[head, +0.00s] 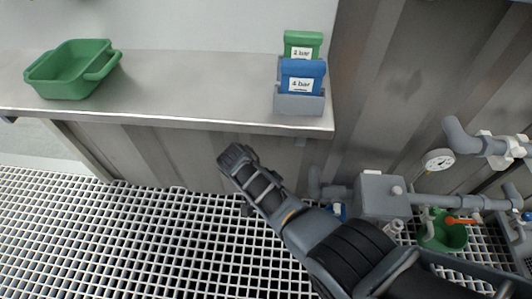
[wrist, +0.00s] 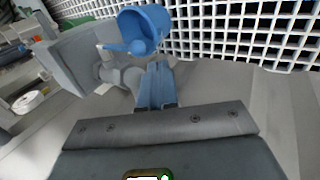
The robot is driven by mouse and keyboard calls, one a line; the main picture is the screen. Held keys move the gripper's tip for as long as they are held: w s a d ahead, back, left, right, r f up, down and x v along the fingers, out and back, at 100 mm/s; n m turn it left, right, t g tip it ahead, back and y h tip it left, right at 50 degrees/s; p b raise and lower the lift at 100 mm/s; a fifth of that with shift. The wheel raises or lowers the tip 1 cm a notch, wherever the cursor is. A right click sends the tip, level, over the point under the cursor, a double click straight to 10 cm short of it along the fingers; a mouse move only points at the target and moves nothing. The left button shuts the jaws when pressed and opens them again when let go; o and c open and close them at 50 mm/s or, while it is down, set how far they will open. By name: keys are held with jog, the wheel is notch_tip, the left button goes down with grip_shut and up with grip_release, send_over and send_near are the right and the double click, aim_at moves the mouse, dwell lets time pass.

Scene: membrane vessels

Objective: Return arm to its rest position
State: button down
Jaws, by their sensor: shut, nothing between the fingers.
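My arm reaches in from the lower right of the head view. My gripper (head: 235,157) is at its far end, over the grating in front of the bench and below the bench top. In the wrist view my gripper's fingers (wrist: 157,72) are together, with nothing between them. The gripper touches nothing that I can make out.
A steel bench (head: 190,92) carries a green tub (head: 72,72) and a grey holder (head: 300,104) with green and blue labelled blocks. Right are a grey box (head: 380,195), pipes, a gauge (head: 437,161) and a green bucket (head: 443,236). The grating (head: 130,235) at left is clear.

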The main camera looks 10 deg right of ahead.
jog(key=shift+s+d, duration=0.1)
jog(key=s+d+f+n+t+y, duration=0.2)
jog(key=s+d+f+t+y, duration=0.2)
jog(key=s+f, duration=0.85)
jog(key=s+d+r+n+t+y, duration=0.1)
jog(key=s+r+t, duration=0.2)
jog(key=s+r, duration=0.3)
jog(key=s+d+r+t+y, duration=0.1)
jog(key=s+r+t, duration=0.15)
jog(key=s, duration=0.55)
jog(key=s+d+r+t, duration=0.15)
jog(key=s+r, duration=0.25)
jog(key=r, duration=0.7)
jog(key=s+d+r+t, duration=0.1)
jog(key=s+r+t, duration=0.2)
jog(key=r, duration=0.9)
jog(key=s+d+r+t, duration=0.1)
jog(key=s+r+t, duration=0.25)
jog(key=r, duration=0.75)
notch_tip(320, 180, up, 25)
jog(key=p, duration=2.3)
jog(key=shift+s+f+n+g, duration=0.15)
jog(key=shift+n+g, duration=0.2)
jog(key=shift+n, duration=0.05)
jog(key=shift+a, duration=0.1)
